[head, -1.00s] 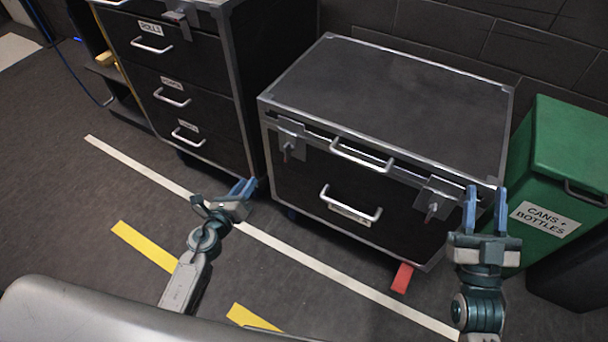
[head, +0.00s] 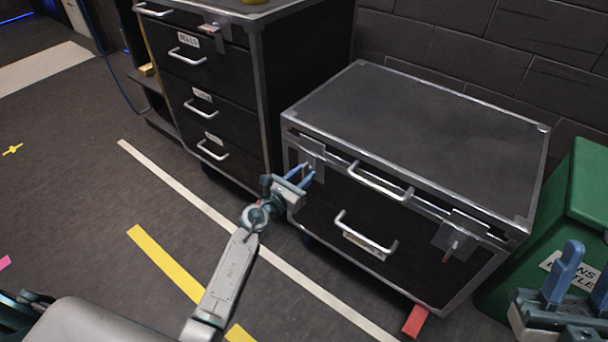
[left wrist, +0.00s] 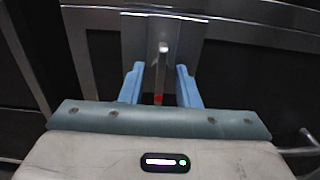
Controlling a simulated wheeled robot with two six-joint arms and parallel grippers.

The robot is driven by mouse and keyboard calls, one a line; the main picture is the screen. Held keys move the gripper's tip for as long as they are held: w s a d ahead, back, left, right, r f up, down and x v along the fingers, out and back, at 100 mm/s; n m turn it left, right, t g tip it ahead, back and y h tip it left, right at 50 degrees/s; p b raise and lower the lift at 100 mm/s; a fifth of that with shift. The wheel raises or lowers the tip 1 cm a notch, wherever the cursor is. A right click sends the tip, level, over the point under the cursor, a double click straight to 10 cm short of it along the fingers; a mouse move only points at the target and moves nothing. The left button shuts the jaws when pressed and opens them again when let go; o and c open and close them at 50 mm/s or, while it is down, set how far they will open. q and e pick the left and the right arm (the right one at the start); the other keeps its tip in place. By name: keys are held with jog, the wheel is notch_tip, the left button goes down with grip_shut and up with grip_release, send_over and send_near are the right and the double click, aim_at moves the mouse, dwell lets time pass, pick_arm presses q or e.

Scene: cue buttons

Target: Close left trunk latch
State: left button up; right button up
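The black trunk (head: 430,130) with silver edges stands on the floor at the right of the head view, its lid down. Its left latch (head: 318,158) is a grey plate on the upper left of the front; in the left wrist view the latch (left wrist: 162,65) shows a lever with a red tip. My left gripper (head: 308,175) is open in front of it, the blue fingers (left wrist: 160,88) on either side of the lever. I cannot tell if they touch it. The right latch (head: 453,245) is on the trunk's front right. My right gripper (head: 580,280) is open at the lower right.
A black drawer cabinet (head: 225,110) stands left of the trunk. A green bin (head: 590,190) stands at its right. The trunk has two front handles (head: 380,182) between the latches. A red wedge (head: 415,321) lies by its lower right corner.

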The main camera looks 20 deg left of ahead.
pick_arm(q)
jog(key=shift+w+d, duration=0.15)
jog(key=shift+w, duration=0.25)
